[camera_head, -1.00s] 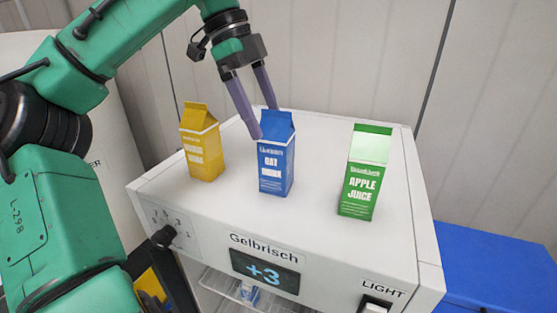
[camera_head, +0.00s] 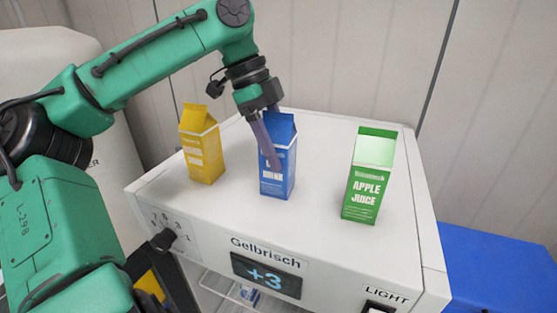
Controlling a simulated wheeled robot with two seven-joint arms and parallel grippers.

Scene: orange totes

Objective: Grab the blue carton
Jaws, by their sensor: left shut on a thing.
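The blue carton (camera_head: 284,178), with white lettering, stands upright on top of the white cooler, between the two other cartons. My left gripper (camera_head: 275,158) comes down from above and behind. One purple finger crosses the front left of the blue carton; the other is mostly hidden behind it. The left gripper is shut on the blue carton, whose base still appears to rest on the cooler top. My right gripper is not in view.
A yellow carton (camera_head: 203,155) stands close on the left and a green apple juice carton (camera_head: 365,190) on the right. The white cooler (camera_head: 320,218) has a +3 display and LIGHT switch in front. A blue box (camera_head: 495,265) lies lower right. A wall stands behind.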

